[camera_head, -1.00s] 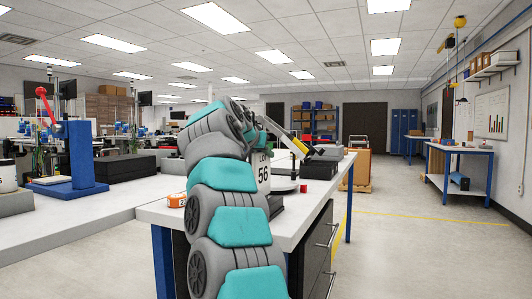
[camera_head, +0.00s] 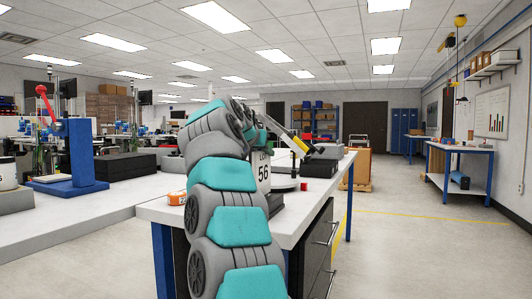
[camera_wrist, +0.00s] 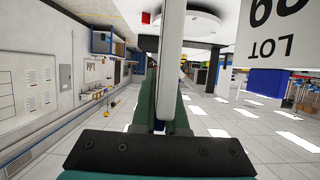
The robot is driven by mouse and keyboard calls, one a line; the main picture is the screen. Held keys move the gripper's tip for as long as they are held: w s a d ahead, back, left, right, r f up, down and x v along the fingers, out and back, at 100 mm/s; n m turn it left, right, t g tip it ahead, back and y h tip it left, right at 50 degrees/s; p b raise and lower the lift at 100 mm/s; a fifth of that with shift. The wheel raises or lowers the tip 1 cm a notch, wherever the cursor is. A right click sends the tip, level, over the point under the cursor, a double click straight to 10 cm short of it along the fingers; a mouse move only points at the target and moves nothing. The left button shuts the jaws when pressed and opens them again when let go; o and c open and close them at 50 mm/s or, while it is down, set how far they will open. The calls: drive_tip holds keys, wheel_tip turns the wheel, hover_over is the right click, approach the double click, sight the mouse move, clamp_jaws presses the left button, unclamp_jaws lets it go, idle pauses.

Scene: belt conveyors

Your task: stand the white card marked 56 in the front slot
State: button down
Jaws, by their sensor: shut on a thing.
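My gripper (camera_wrist: 168,100) shows in the wrist view with green fingers shut on a pale, thin upright piece (camera_wrist: 170,50), seen nearly edge-on. Its face is turned away, so I cannot read a marking on it. My gripper is hidden behind my arm there. I cannot make out the front slot in either view.
The white bench (camera_head: 160,212) carries an orange box (camera_head: 177,198), a round white disc (camera_head: 285,185) and a small red object (camera_head: 304,187). A blue press with a red knob (camera_head: 80,150) stands at left.

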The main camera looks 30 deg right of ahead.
sight(255, 153)
drive_tip(key=shift+f+b, duration=1.5)
drive_tip(key=shift+b, duration=0.2)
drive_tip(key=c, duration=0.9)
unclamp_jaws()
drive_tip(key=shift+o, duration=0.2)
drive_tip(key=b+v, duration=0.1)
drive_tip(key=v, duration=0.6)
drive_tip(key=shift+s+a+r, duration=0.2)
drive_tip(key=shift+a, duration=0.1)
